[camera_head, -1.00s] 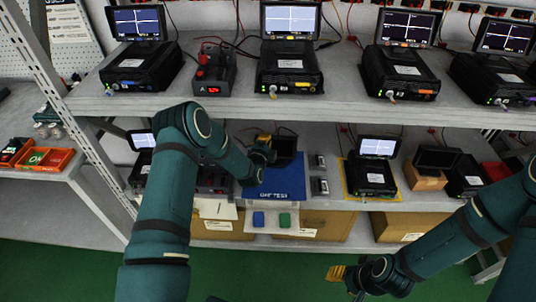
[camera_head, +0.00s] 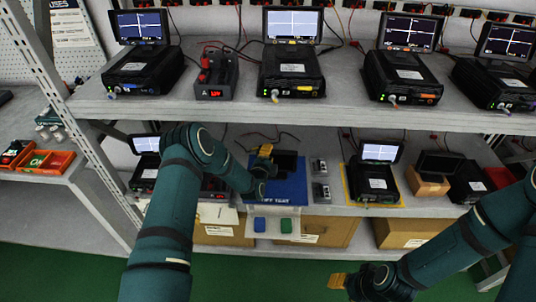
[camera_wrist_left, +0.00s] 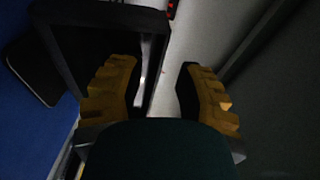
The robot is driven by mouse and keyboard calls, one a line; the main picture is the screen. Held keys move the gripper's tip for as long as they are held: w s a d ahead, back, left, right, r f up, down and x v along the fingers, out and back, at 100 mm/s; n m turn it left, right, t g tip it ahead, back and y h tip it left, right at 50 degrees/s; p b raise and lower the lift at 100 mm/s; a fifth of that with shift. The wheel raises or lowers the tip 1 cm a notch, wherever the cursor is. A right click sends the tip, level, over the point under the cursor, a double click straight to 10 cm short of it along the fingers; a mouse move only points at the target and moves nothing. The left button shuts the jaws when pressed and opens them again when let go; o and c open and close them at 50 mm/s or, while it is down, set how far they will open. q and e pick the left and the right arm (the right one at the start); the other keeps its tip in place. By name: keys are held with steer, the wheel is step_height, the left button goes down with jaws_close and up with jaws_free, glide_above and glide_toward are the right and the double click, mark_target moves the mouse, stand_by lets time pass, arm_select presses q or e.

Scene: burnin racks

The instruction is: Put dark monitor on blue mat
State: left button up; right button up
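A dark monitor (camera_head: 288,161) with a blank black screen is on the blue mat (camera_head: 294,190), on the lower shelf, at the mat's back part. In the left wrist view, the dark monitor's black frame (camera_wrist_left: 105,15) stands at the upper left, over the blue mat (camera_wrist_left: 30,120). My left gripper (camera_head: 265,158) is at the monitor's left side. In the left wrist view its yellow fingers (camera_wrist_left: 158,90) are spread, with a gap beside the monitor's edge; contact is unclear. My right gripper (camera_head: 338,281) is low in front of the shelf, away from the mat; its opening is unclear.
Another dark screen (camera_head: 440,163) stands on a cardboard box to the right. A lit unit (camera_head: 376,180) sits on a yellow mat. The upper shelf (camera_head: 350,117) overhangs this area.

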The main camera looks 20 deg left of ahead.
arm_select(q)
steer(key=shift+s, duration=0.1)
steer(key=s+d+n+g+h, duration=0.1)
steer(key=s+d+n+g, duration=0.4)
steer(key=s, duration=0.8)
steer(key=s+d+n+g+h+p, duration=0.1)
steer(key=s+d+n+g, duration=0.4)
steer(key=s, duration=0.7)
steer(key=s+d+n+g+h, duration=0.3)
steer(key=s+d+n+g, duration=0.2)
steer(key=s, duration=0.8)
steer(key=n, duration=0.3)
steer(key=shift+s+d+f+p, duration=0.15)
steer(key=shift+s+p, duration=0.15)
